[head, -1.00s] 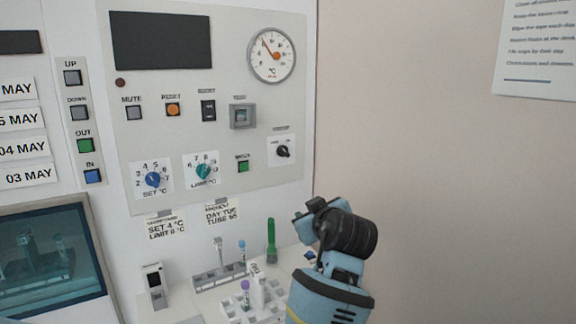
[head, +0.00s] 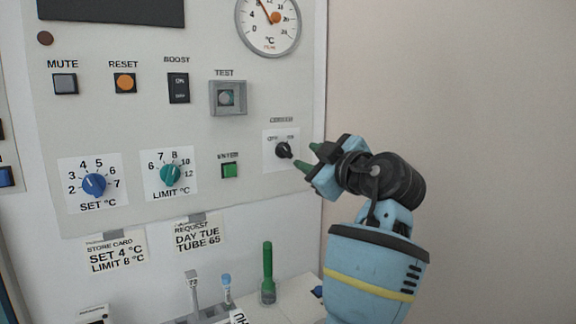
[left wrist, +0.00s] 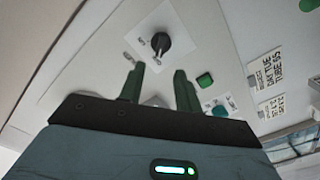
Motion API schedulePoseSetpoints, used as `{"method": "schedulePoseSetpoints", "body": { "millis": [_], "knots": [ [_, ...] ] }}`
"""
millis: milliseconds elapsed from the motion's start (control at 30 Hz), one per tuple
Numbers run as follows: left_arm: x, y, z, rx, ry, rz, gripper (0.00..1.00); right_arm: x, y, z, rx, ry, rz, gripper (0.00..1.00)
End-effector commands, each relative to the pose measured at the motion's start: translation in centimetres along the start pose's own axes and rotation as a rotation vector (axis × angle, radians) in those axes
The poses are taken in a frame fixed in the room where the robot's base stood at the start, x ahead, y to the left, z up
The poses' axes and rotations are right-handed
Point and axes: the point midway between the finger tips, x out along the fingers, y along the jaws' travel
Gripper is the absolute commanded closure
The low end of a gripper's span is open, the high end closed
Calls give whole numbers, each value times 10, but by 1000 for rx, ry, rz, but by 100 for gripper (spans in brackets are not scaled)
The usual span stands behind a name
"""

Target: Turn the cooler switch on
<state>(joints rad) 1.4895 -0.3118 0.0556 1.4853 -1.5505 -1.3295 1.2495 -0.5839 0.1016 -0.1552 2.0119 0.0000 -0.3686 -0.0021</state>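The cooler switch (head: 284,150) is a black rotary knob on a white plate at the lower right of the panel, with OFF and ON marks above it. Which mark it points to is too small to tell surely. My left gripper (head: 309,157) is just right of the knob, with its green fingers apart and nothing between them. In the left wrist view, the knob (left wrist: 157,43) shows just beyond and between the two fingertips of the left gripper (left wrist: 159,72); they appear apart from it. My right gripper is not in view.
A green button (head: 229,171) and the teal limit dial (head: 171,175) are left of the switch. A guarded test button (head: 227,98) is up and left. A green tube (head: 267,272) stands below the panel. The wall to the right is bare.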

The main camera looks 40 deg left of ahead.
Motion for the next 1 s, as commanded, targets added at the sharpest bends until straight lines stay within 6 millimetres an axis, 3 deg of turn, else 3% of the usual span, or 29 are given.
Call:
{"method": "schedulePoseSetpoints", "body": {
  "millis": [67,367,800,1000],
  "knots": [
    [0,-2,7,1,2,0,66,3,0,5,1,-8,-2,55],
    [2,-1,5,-3,6,0,66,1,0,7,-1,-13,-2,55],
    [58,0,3,-2,7,0,66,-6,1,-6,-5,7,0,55],
    [75,-1,4,-1,5,1,66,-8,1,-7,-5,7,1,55]
  ]
}}
